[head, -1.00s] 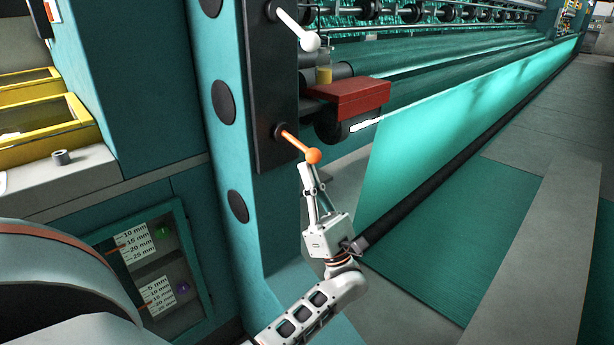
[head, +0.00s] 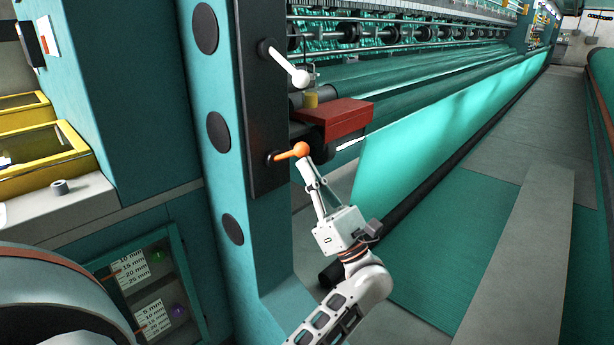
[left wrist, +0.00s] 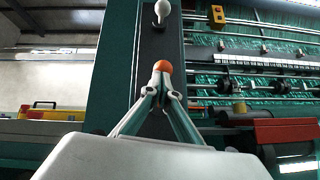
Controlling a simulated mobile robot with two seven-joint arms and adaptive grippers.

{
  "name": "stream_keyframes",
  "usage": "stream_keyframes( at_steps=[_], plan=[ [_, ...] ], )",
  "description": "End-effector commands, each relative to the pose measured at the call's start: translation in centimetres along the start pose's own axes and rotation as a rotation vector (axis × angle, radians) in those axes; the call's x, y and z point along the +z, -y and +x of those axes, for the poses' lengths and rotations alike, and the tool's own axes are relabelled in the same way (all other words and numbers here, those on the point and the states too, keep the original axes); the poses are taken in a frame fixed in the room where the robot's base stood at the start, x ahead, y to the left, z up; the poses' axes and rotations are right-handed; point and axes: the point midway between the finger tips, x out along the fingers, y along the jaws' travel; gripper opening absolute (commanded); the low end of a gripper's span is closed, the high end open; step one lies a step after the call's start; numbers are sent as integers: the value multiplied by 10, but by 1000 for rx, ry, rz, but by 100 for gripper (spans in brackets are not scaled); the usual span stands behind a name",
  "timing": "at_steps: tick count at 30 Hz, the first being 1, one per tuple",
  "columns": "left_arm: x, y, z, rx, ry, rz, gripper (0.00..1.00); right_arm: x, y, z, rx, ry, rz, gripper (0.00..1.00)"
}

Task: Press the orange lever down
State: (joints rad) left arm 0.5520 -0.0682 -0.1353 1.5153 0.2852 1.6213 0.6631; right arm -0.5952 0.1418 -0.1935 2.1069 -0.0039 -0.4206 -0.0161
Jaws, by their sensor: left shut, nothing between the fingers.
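The orange lever (head: 289,154) sticks out from the dark panel on the teal machine post. It points right and slightly up in the head view, ending in a round knob. My left gripper (head: 304,164) is shut and empty, with its fingertips just below the knob, close to or touching it. In the left wrist view the orange knob (left wrist: 163,66) shows just beyond the closed fingertips (left wrist: 160,80). The fingers hide the rest of the lever there. My right gripper is not in view.
A white lever (head: 285,63) is above the orange one on the same dark panel (head: 262,120). A red box (head: 335,119) juts out just right of the orange lever. Green netting (head: 430,150) runs along the machine at right. Open floor (head: 500,215) lies in front.

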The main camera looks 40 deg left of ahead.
Motion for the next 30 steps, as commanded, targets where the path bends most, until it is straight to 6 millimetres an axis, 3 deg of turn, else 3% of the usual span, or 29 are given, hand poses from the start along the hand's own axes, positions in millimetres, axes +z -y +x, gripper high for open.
stream_keyframes(
  at_steps=[22, 29, 30],
  plan=[
    [3, -1, 6, 5, 2, -1, 0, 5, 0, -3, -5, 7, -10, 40],
    [-24, 6, -19, -6, 1, 9, 0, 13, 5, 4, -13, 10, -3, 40],
    [-32, 7, -26, -10, 1, 11, 0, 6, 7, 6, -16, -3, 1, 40]
  ],
)
